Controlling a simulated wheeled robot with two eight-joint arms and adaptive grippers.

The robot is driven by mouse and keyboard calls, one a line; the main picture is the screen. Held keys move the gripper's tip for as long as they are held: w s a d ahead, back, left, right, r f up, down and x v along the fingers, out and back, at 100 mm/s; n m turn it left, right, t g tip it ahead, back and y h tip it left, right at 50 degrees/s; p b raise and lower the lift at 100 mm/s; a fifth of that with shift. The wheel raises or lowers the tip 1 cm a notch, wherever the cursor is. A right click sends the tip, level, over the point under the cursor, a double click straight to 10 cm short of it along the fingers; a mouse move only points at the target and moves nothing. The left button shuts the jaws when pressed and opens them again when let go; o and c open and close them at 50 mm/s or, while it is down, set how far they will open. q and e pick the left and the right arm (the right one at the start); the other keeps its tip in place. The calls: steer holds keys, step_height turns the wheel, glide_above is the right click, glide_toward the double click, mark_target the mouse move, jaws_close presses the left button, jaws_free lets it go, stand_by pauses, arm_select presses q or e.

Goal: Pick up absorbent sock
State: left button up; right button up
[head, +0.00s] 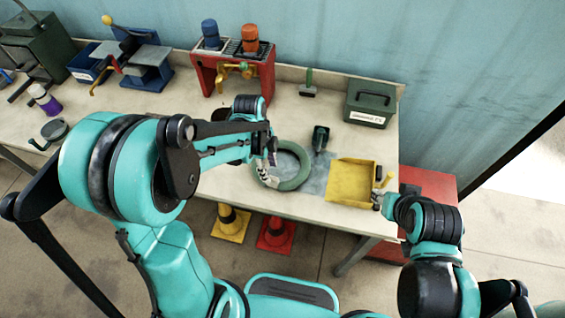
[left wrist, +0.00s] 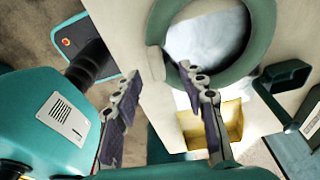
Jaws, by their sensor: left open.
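The absorbent sock is a dark green ring (head: 291,186) lying on the bench around a pale wet-looking patch. It also shows at the top of the left wrist view (left wrist: 262,40). My left gripper (head: 268,173) is open at the ring's left side. In the left wrist view, its two fingers (left wrist: 162,76) stand apart, with a short blunt green end of the sock between or just beyond the tips. I cannot tell whether they touch it. My right gripper (head: 378,200) is at the right edge of the yellow tray (head: 349,194); its finger opening is unclear.
A dark green handled tool (head: 320,138) stands behind the ring. A green box (head: 370,104) and a red rack (head: 232,75) with blue and orange containers stand at the back. Yellow (head: 231,222) and red (head: 276,234) cones are below the bench's front edge.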

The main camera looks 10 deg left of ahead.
mark_target(272, 177)
arm_select(q)
steer(key=f, duration=0.1)
steer(key=f+b, duration=0.1)
steer(key=d+f, duration=0.1)
steer(key=f, duration=0.1)
steer(key=shift+s, duration=0.3)
steer(key=shift+f+b, duration=0.3)
steer(key=shift+f, duration=0.2)
jaws_close()
steer(key=shift+r, duration=0.15)
